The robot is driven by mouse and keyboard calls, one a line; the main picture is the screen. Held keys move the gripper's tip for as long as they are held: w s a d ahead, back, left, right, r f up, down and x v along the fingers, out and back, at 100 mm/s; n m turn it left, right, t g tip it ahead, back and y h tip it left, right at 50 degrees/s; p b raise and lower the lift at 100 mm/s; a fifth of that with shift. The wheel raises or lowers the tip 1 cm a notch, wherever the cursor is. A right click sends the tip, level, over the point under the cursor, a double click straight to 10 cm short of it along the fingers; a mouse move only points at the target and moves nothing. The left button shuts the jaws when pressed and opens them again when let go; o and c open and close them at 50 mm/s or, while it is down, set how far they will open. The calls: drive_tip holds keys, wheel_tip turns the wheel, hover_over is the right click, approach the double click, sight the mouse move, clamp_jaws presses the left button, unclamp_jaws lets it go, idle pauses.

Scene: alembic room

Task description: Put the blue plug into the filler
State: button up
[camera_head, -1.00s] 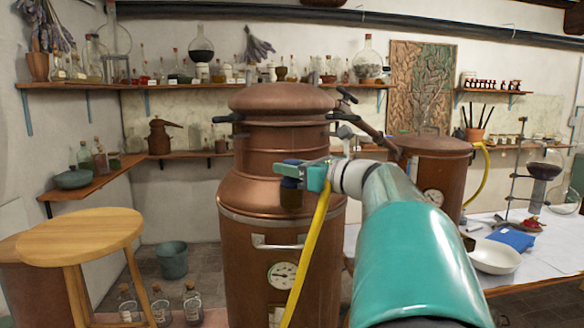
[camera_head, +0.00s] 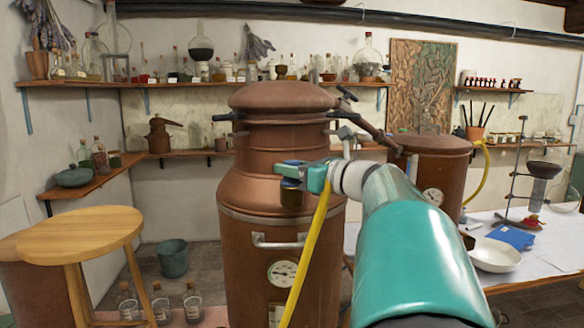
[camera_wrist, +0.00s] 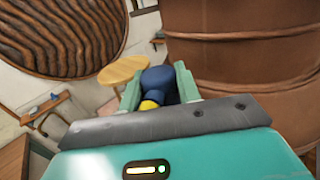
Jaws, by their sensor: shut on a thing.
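In the wrist view the blue plug (camera_wrist: 158,80) sits between the two pale green fingers of my gripper (camera_wrist: 158,88). A small yellow part (camera_wrist: 148,105) shows at its near end. I cannot make out the filler in either view. I cannot tell whether the plug touches the still.
A yellow hose (camera_head: 308,250) hangs down in front of the still, beside my gripper. A steel handle (camera_head: 278,242) and a dial gauge (camera_head: 282,273) project below. A wooden stool (camera_head: 80,235) stands left. A table with a white bowl (camera_head: 494,255) is right.

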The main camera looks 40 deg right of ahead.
drive_tip(key=o, duration=1.1)
drive_tip(key=shift+s, duration=0.1)
drive_tip(key=s+d, duration=0.1)
drive_tip(key=s, duration=0.8)
drive_tip(key=s+d, duration=0.1)
drive_tip(key=s, duration=0.3)
drive_tip(key=shift+s+d, duration=0.2)
drive_tip(key=shift+d, duration=0.1)
drive_tip(key=w+a+f+n+g+y, duration=0.15)
drive_tip(key=a+f+n+g, duration=0.25)
drive_tip(key=a+f+n, duration=0.6)
drive_tip(key=w+a+f+n+g+y, duration=0.1)
drive_tip(key=w+a+f+n+g, duration=0.35)
drive_tip(key=a, duration=0.85)
drive_tip(key=s+a+f+n+g+h, duration=0.1)
drive_tip(key=s+a+f+n+h, duration=0.1)
drive_tip(key=n, duration=0.4)
drive_tip(key=s+a+f+n+g+h, duration=0.1)
drive_tip(key=s+a+f+n+h, duration=0.1)
drive_tip(key=s+a+f+n, duration=0.2)
drive_tip(key=s+a+f+n+g+h, duration=0.1)
drive_tip(key=s+a+f+n+h, duration=0.1)
drive_tip(key=f+n, duration=0.6)
drive_tip(key=shift+s+a+n+g, duration=0.15)
drive_tip(key=shift+s+a+n, duration=0.15)
drive_tip(key=shift+a, duration=0.4)
drive_tip(key=shift+s+a+n+g, duration=0.1)
drive_tip(key=shift+s+a+n, duration=0.2)
drive_tip(key=shift+a, duration=0.35)
